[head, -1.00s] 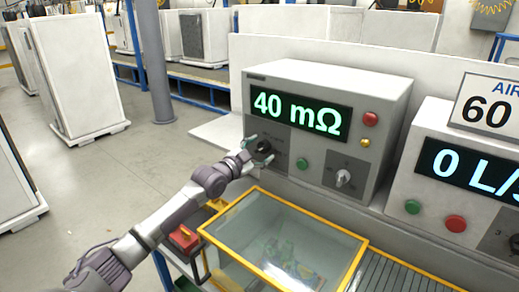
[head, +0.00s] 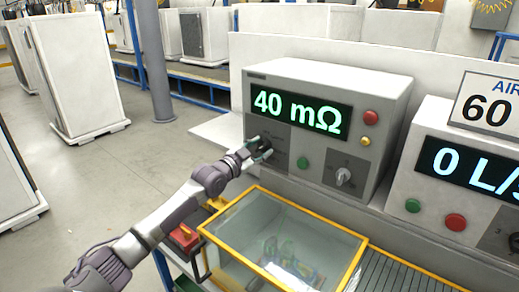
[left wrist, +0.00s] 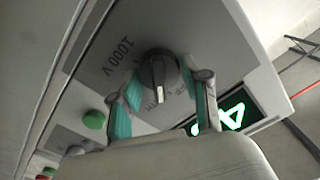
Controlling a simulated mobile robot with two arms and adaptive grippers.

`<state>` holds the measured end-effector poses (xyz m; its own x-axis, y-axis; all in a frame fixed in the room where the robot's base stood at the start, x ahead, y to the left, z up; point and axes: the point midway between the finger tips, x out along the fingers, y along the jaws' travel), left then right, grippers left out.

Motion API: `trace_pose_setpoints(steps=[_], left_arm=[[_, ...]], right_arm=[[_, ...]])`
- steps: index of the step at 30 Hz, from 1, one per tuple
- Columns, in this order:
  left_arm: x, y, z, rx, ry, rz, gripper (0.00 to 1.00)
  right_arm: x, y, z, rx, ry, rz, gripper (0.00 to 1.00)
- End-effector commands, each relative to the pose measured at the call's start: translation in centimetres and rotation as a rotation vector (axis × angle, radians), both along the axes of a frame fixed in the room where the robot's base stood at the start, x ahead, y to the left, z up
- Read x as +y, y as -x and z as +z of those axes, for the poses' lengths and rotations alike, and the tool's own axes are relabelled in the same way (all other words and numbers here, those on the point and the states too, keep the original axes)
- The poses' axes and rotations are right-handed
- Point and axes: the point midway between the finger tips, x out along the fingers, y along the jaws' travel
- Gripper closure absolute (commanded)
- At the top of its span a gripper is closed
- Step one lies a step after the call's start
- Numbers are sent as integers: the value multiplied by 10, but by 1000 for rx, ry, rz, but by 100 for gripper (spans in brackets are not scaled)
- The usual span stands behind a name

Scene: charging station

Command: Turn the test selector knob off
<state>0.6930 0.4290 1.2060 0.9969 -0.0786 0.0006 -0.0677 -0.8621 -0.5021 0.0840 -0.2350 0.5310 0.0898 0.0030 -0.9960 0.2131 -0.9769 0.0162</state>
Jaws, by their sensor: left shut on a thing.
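The test selector knob (left wrist: 158,72) is a black round knob with a pale pointer line, on the grey panel at the left of the tester (head: 385,100). Lettering "1000 V" shows beside it in the left wrist view; other lettering is partly covered. My left gripper (head: 260,150) is at this knob, with a teal finger pad on each side of it, shut on it. The gripper hides most of the knob in the head view. The tester's display (head: 298,115) reads 40 mΩ. My right gripper is not in view.
A second knob (head: 343,177), a green button (head: 303,163), a red button (head: 371,117) and a yellow one (head: 366,141) are on the tester. A yellow-framed clear box (head: 330,228) stands in front. Another instrument (head: 405,180) is at the right.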

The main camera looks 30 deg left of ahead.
Motion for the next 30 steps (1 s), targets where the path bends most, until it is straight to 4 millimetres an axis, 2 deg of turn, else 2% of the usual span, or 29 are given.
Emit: trace_pose_setpoints(steps=[18,30], left_arm=[[1,0,-1,43,525,1,88],[1,0,-1,60,727,1,88]], right_arm=[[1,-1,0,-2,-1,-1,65],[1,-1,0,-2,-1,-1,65]])
